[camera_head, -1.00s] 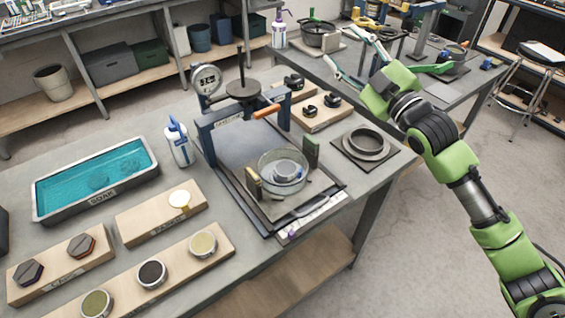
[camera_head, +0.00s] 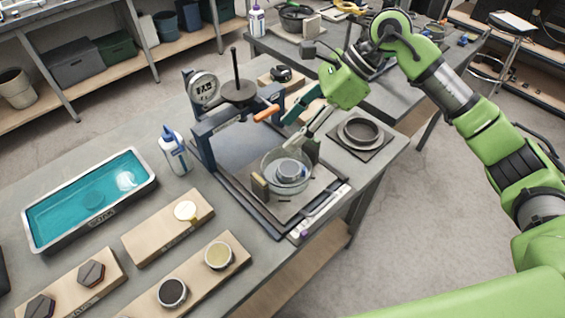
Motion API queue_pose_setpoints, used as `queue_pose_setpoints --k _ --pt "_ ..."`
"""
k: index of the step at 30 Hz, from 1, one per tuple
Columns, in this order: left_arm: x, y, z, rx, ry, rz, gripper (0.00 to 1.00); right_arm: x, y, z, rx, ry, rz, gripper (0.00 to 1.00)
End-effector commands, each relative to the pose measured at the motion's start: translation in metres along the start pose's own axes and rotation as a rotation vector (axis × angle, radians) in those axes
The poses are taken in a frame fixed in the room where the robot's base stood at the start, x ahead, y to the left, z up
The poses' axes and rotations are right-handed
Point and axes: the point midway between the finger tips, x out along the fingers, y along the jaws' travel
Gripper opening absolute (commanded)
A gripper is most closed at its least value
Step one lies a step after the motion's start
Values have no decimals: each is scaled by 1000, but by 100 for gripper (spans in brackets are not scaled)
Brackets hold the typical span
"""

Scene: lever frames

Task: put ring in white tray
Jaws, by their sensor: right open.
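A dark grey ring (camera_head: 361,131) lies on a square dark mat (camera_head: 345,146) at the table's right corner. Another small grey ring-like piece (camera_head: 288,171) sits inside a clear round dish (camera_head: 272,183) on the press base. No plainly white tray shows; a shallow tray with a pale grey rim (camera_head: 153,186) and teal liquid stands at the left. My right gripper (camera_head: 297,130) is open and empty, its fingers pointing down-left just above and behind the clear dish, left of the dark ring. My left gripper is not in view.
The press (camera_head: 206,130) with a dial and orange-handled lever (camera_head: 267,113) stands left of my right gripper. Two upright blocks (camera_head: 260,188) flank the dish.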

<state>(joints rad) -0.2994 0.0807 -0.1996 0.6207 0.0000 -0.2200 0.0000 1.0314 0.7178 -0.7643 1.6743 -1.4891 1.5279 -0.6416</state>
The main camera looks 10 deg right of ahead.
Motion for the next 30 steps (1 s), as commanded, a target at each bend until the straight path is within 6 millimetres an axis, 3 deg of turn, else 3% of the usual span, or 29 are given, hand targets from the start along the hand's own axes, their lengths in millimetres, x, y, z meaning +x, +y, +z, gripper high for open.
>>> queue_pose_setpoints --k 3,7,11,21,26,30 --pt "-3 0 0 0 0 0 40 -12 -13 -37 -6 177 -43 49" --pt "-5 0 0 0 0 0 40 -17 -19 -56 -3 262 -62 49" --pt "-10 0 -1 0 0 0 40 -3 -19 -62 -1 275 -59 49" --pt "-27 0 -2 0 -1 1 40 55 -23 -77 -2 270 -61 49" --pt "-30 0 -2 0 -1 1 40 65 -24 -80 -3 268 -62 49" --pt "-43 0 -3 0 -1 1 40 77 -22 -82 0 268 -58 49"
